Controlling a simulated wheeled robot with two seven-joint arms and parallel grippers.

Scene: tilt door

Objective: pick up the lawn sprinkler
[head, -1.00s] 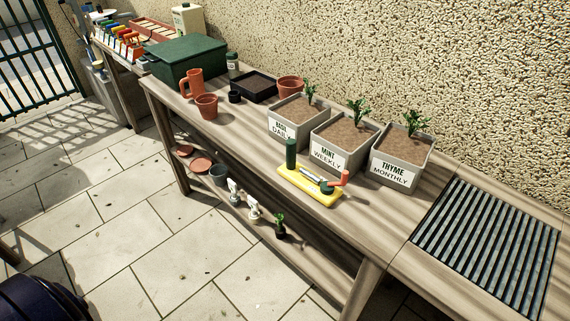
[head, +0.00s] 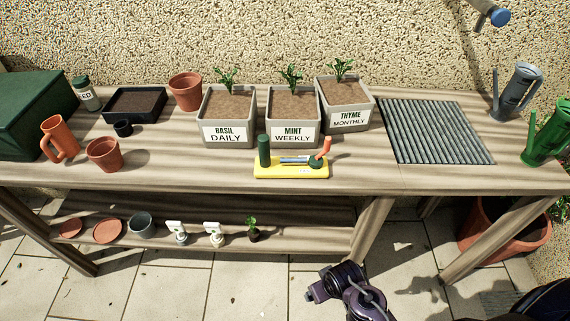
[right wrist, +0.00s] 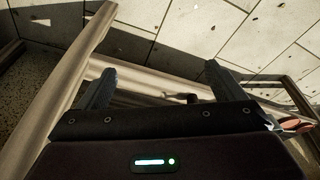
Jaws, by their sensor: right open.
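A yellow-based device (head: 291,170) lies on the bench top in front of the mint planter. It has an upright dark green cylinder at its left, a metal bar along it and an orange-red handle at its right; I take it for the lawn sprinkler, though I cannot be sure. In the head view a purple part of my arm shows below the bench, well apart from the device. My right gripper (right wrist: 156,78) is open in the right wrist view, with nothing between its fingers; floor and wooden bench parts lie beyond it. My left gripper is not in view.
Planters labelled basil (head: 226,118), mint (head: 293,110) and thyme (head: 343,112) stand behind the device. A slatted grey panel (head: 435,130) lies to the right, with watering cans (head: 517,92) beyond. A lower shelf (head: 305,240) holds small items. The bench front edge is clear.

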